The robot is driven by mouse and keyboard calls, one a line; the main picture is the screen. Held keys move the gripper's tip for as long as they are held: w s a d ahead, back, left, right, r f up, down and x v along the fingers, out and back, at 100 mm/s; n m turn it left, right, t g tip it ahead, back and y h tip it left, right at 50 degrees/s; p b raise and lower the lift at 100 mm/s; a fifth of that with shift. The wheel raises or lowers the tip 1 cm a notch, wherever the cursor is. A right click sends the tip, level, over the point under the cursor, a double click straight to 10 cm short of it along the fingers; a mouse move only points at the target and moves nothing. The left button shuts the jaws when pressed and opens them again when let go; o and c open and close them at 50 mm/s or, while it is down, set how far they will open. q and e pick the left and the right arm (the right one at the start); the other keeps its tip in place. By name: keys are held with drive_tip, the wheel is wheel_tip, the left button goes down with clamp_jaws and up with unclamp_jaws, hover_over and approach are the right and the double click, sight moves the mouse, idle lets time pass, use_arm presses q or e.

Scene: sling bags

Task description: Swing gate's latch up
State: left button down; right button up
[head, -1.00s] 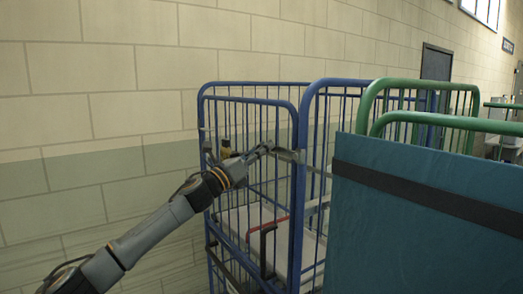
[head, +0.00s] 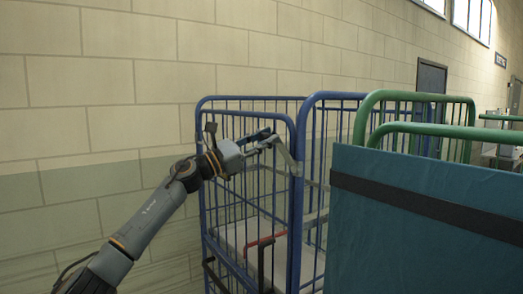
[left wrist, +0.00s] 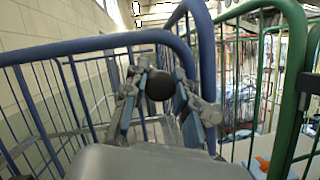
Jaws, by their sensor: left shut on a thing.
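The blue cage trolley's gate (head: 294,225) stands upright in the head view. Its grey latch (head: 287,158) sits near the top of the right-hand post and slants up to the left from it. My left gripper (head: 271,141) is at the latch's upper end, shut on it. In the left wrist view my left gripper's fingers (left wrist: 160,88) are on either side of a dark round knob, which I take as the latch's end. The fingers hide much of the latch there. My right gripper is not in view.
A second blue frame (head: 350,97) stands just right of the gate. Green cage frames (head: 415,95) and a teal panel (head: 425,180) with a dark strap fill the right. A block wall (head: 100,110) runs behind. A red-handled bar (head: 265,241) crosses the cage low down.

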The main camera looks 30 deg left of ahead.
use_arm(q)
drive_tip(key=d+r+m+g, duration=0.1)
drive_tip(key=m, duration=0.1)
drive_tip(key=s+d+r+m+h, duration=0.1)
drive_tip(key=m, duration=0.2)
drive_tip(key=d+r+m+g, duration=0.1)
drive_tip(key=d+m, duration=0.1)
drive_tip(key=shift+s+g+h, duration=0.3)
drive_tip(key=shift+s+h, duration=0.05)
drive_tip(key=shift+h, duration=0.05)
drive_tip(key=m, duration=0.1)
drive_tip(key=d+m+g, duration=0.1)
drive_tip(key=m, duration=0.1)
drive_tip(key=shift+s+d+r, duration=0.3)
drive_tip(key=shift+s+d, duration=0.1)
drive_tip(key=shift+s+d+m+g, duration=0.3)
drive_tip(key=shift+d+m+g, duration=0.2)
drive_tip(key=shift+d+m, duration=0.5)
drive_tip(key=shift+a, duration=0.15)
drive_tip(key=shift+f, duration=0.1)
drive_tip(key=c, duration=1.3)
unclamp_jaws()
drive_tip(key=shift+o, duration=1.3)
